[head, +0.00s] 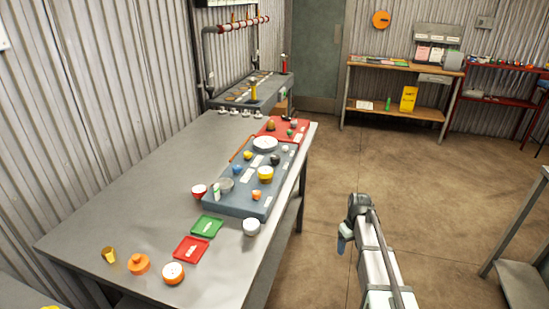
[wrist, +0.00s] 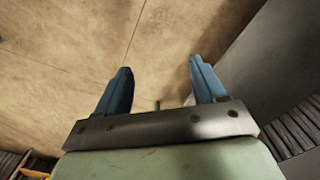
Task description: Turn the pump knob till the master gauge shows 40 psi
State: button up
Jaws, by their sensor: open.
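A blue-grey panel (head: 240,203) lies on the long grey table. A large white round dial (head: 264,144), probably the master gauge, sits at its far end; its needle and numbers are too small to read. Several small coloured knob-like parts stand on the panel, among them a yellow one (head: 265,174), a blue one (head: 237,170) and an orange one (head: 256,195). I cannot tell which is the pump knob. My gripper (head: 344,240) hangs over the floor, right of the table and apart from it. In the wrist view its blue fingers (wrist: 160,88) are spread, with nothing between them.
The grey table (head: 130,215) also carries a red tray (head: 191,250), a green tray (head: 206,226), a white round item (head: 251,227) and orange parts (head: 138,264) near its front. A wooden shelf (head: 400,66) stands at the back.

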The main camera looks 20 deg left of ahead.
jog(key=w+a+r+n, duration=0.4)
jog(key=w+a+r, duration=0.6)
jog(key=w+a, duration=0.1)
jog(key=n, duration=0.8)
send_near(274, 156)
notch_tip(274, 156, down, 9)
jog(key=shift+d+f, duration=0.1)
jog(key=shift+c, duration=0.4)
jog(key=c, duration=1)
